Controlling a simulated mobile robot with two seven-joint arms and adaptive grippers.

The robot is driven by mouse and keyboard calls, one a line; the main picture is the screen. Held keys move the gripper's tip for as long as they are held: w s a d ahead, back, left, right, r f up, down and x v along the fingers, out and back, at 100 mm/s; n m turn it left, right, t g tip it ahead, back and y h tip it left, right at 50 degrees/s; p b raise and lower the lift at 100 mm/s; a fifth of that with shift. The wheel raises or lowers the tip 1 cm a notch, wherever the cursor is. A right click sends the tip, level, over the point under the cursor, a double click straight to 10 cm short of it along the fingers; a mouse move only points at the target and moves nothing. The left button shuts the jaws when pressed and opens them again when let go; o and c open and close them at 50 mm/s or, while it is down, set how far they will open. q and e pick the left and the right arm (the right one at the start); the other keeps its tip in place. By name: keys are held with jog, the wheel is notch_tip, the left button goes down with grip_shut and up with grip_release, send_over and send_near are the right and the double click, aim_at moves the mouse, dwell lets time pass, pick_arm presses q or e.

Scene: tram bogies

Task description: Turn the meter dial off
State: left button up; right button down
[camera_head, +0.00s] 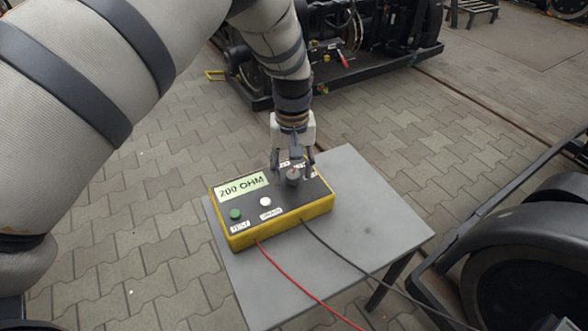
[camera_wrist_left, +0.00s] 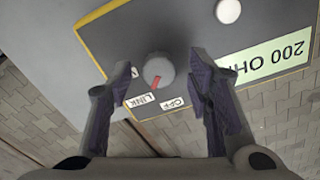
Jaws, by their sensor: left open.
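The yellow and dark grey meter (camera_head: 285,212) lies on a small grey table in the head view, its display (camera_head: 242,187) reading "200 OHM". Its round grey dial (camera_head: 293,177) is at the far right part of its top face. In the left wrist view the dial (camera_wrist_left: 158,70) has a red pointer mark directed toward the "LINK" label (camera_wrist_left: 137,100), with the "OFF" label (camera_wrist_left: 172,103) beside it. My left gripper (camera_head: 293,168) is open over the dial, its fingers (camera_wrist_left: 165,82) on either side of it and apart from it. My right gripper is not in view.
The grey table (camera_head: 375,215) has bare room right of the meter. A red lead (camera_head: 300,283) and a black lead (camera_head: 350,265) run from the meter's front side. A dark bogie (camera_head: 340,50) stands behind, and dark machinery (camera_head: 530,250) is at the right.

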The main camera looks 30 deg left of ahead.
pick_arm(q)
jog(key=shift+f, duration=0.3)
jog(key=shift+c, duration=0.5)
grip_shut()
jog(key=shift+n, duration=0.3)
jog(key=n, duration=0.3)
jog(key=shift+n, duration=2.6)
